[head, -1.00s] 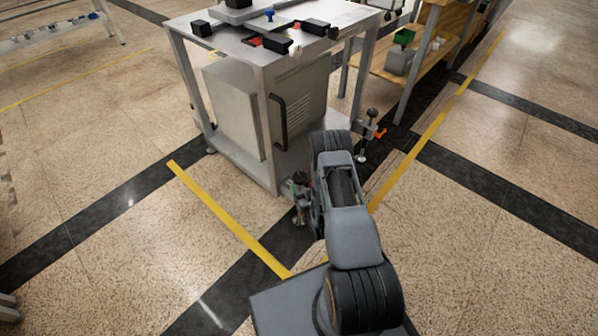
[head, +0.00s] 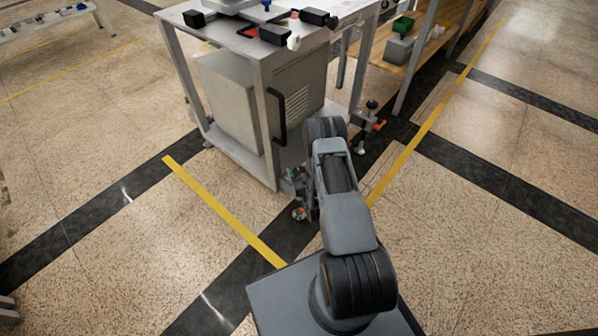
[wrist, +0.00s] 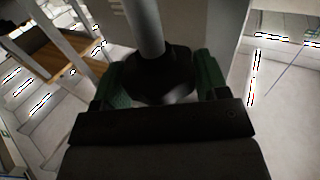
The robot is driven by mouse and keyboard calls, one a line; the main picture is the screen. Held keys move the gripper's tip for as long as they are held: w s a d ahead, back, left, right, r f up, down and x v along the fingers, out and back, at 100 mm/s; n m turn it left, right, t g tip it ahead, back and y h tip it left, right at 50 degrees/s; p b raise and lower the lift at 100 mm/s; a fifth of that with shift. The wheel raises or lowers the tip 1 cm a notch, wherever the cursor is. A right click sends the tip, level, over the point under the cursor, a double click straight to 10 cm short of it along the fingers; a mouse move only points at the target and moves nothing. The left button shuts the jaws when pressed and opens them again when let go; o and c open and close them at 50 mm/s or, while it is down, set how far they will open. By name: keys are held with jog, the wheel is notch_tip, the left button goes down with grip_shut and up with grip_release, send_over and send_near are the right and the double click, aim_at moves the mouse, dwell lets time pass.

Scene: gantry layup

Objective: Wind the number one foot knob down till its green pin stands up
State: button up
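The near foot of the steel cart shows low beside its front leg in the head view, with an orange part (head: 299,213) at its side. My arm hides much of it. In the wrist view a dark round knob (wrist: 158,75) sits below a grey post (wrist: 145,28). My gripper (wrist: 163,82) has its two green fingers on either side of the knob, with little or no gap. I cannot tell whether they press on it. In the head view my gripper (head: 300,188) is mostly behind my arm. I see no raised green pin.
The cart (head: 258,52) carries black clamps and small parts on top and a grey cabinet (head: 235,100) below. Another foot (head: 367,128) with an orange part stands at its right. A wooden bench (head: 385,62) is behind.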

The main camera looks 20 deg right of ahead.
jog(key=c, duration=0.6)
jog(key=shift+a, duration=0.1)
jog(key=shift+m+h, duration=0.3)
jog(key=shift+h, duration=0.2)
jog(key=m+h, duration=0.1)
jog(key=h, duration=0.1)
jog(key=m+g+h+b, duration=0.1)
jog(key=m+h, duration=0.1)
jog(key=shift+a+f+g+h, duration=0.1)
jog(key=shift+g+h, duration=0.2)
jog(key=shift+h, duration=0.1)
jog(key=m+g+h+b, duration=0.3)
jog(key=m+g+h, duration=0.2)
jog(key=h, duration=0.1)
jog(key=shift+m+h, duration=0.3)
jog(key=m+g+h+b, duration=0.1)
jog(key=m+g, duration=0.1)
jog(key=g, duration=0.1)
jog(key=m+g+h+b, duration=0.1)
jog(key=m+g+h, duration=0.1)
jog(key=g, duration=0.1)
jog(key=shift+m+g+h+b, duration=0.2)
jog(key=shift+m+g+b, duration=0.35)
jog(key=shift+m+g, duration=0.8)
jog(key=shift+m+g+h+b, duration=0.2)
jog(key=shift+m+g+b, duration=0.45)
jog(key=shift+g, duration=1.2)
jog(key=shift+m+g, duration=0.4)
